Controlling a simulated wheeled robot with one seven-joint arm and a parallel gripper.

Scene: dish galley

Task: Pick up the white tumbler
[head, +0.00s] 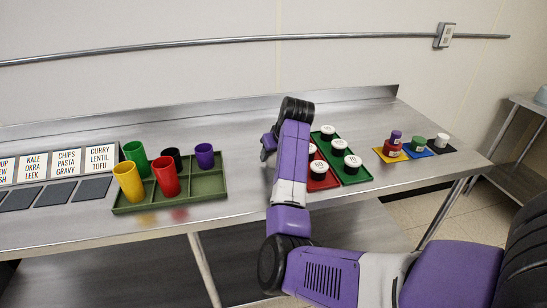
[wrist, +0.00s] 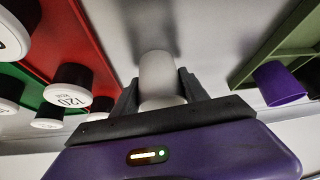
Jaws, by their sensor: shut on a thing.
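The white tumbler (wrist: 157,72) is between the two dark fingers of my gripper (wrist: 158,88) in the wrist view. The gripper is shut on it, with one finger against each side. In the head view my gripper (head: 266,148) is over the counter, between the green divided tray and the red tray. The tumbler is hidden there behind my arm. I cannot tell whether its base touches the counter.
The green divided tray (head: 198,190) at left holds green, yellow, red, black and purple tumblers. Red (head: 322,184) and green (head: 355,178) trays of white-topped black pots stand right of my arm. Farther right are small items on coloured squares (head: 391,154). Bare counter lies around my gripper.

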